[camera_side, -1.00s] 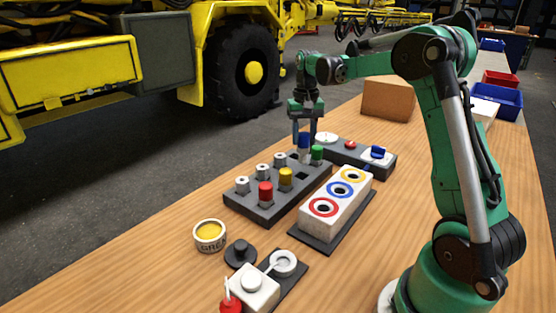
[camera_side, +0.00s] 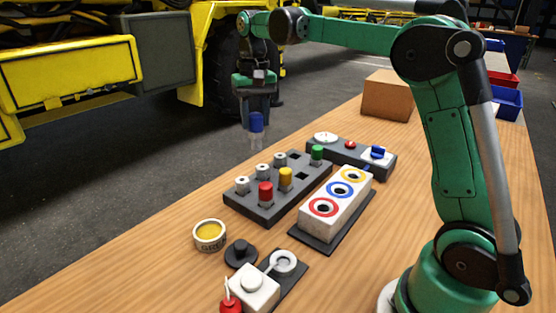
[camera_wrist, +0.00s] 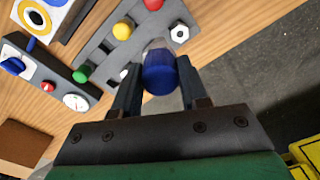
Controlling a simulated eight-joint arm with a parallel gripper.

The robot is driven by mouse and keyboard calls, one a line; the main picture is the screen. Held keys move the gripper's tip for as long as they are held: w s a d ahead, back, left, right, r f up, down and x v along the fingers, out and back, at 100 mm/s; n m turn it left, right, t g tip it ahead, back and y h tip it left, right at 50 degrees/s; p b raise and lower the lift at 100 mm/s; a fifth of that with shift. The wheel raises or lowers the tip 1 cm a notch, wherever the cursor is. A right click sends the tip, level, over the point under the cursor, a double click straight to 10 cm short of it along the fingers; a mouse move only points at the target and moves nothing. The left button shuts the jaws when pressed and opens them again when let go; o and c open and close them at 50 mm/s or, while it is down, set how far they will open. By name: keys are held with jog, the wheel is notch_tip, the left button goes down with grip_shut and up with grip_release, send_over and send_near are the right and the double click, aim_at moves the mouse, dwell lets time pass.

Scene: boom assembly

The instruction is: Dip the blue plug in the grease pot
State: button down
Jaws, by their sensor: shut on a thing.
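My gripper (camera_side: 256,108) is shut on the blue plug (camera_side: 256,122). It holds the plug upright in the air, above and to the left of the dark plug rack (camera_side: 262,212). In the wrist view the blue plug (camera_wrist: 160,73) sits between the two dark fingers, its clear lower part pointing away from the camera. The grease pot (camera_side: 209,235), a round tin with yellow grease, stands open on the table at the front left, below and apart from the plug.
The rack holds red (camera_side: 265,192), yellow (camera_side: 285,178) and green (camera_side: 317,152) plugs and several pale ones. A white block with coloured rings (camera_side: 335,203) stands right of it. A black lid (camera_side: 240,253) lies beside the pot. A cardboard box (camera_side: 388,96) stands farther back.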

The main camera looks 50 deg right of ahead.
jog(key=a+n, duration=0.3)
jog(key=a, duration=1.3)
notch_tip(320, 180, down, 10)
jog(key=shift+s+d, duration=0.25)
jog(key=shift+d, duration=0.2)
jog(key=shift+f, duration=0.85)
dwell(0.9)
jog(key=shift+f, duration=0.85)
jog(key=shift+r, duration=0.1)
jog(key=shift+r, duration=2.95)
